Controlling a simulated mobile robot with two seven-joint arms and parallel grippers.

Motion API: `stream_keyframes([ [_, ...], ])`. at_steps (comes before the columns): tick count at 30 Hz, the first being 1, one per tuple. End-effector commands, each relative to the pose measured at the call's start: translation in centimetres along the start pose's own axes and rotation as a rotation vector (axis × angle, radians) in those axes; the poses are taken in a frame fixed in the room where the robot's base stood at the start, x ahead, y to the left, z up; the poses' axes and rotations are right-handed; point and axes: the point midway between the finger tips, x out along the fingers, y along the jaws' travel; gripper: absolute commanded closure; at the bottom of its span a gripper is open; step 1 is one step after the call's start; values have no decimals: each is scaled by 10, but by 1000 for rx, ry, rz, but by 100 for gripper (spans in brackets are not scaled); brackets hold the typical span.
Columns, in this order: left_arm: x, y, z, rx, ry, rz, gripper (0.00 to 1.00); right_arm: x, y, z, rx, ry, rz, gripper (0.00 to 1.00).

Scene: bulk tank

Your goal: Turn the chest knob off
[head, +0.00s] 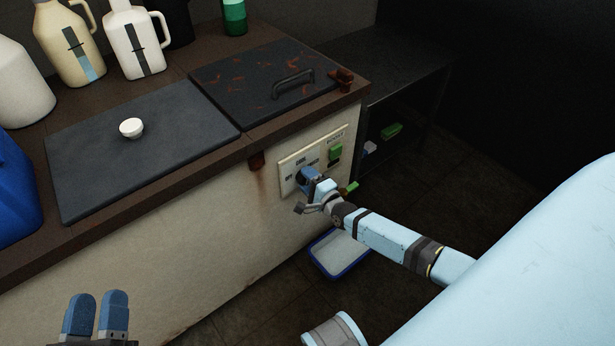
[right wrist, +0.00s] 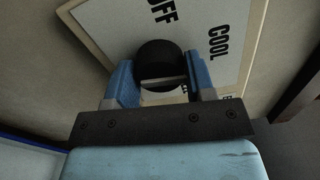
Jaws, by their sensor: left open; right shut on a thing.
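The chest knob is a round black knob (right wrist: 158,58) with a white line across it, on a cream control panel (head: 287,181) on the chest's front. The panel carries the labels OFF and COOL and a third label partly hidden. My right gripper (head: 308,180) is at the panel, its blue fingers shut on opposite sides of the knob. In the right wrist view the white line lies crosswise between the fingers; which label it points to I cannot tell. My left gripper (head: 95,314) is open and empty at the lower left, away from the panel.
A green switch (head: 336,152) sits on the panel's right part. The chest top has two dark lids (head: 180,130), one with a white knob (head: 131,128). Jugs (head: 135,42) stand behind. A blue-rimmed tray (head: 340,254) lies on the floor below my right arm.

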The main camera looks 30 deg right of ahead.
Motion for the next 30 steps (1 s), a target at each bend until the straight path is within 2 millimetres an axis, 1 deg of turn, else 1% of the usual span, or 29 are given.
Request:
stream_keyframes([
  [6, -6, -10, 22, 13, -113, -40, 57, 0, -2, 0, -204, 1, 1, 74],
  [17, -14, -24, 45, 26, -247, -96, 57, 0, -2, 0, -545, 0, 1, 74],
  [20, -18, -29, 50, 35, -283, -111, 57, 0, -2, 1, -639, 0, 1, 74],
  [24, -25, -33, 63, 43, -344, -125, 57, 0, -2, 0, -772, 0, 1, 74],
  [30, -34, -40, 72, 55, -411, -149, 57, 0, -1, 0, -962, 0, 1, 74],
])
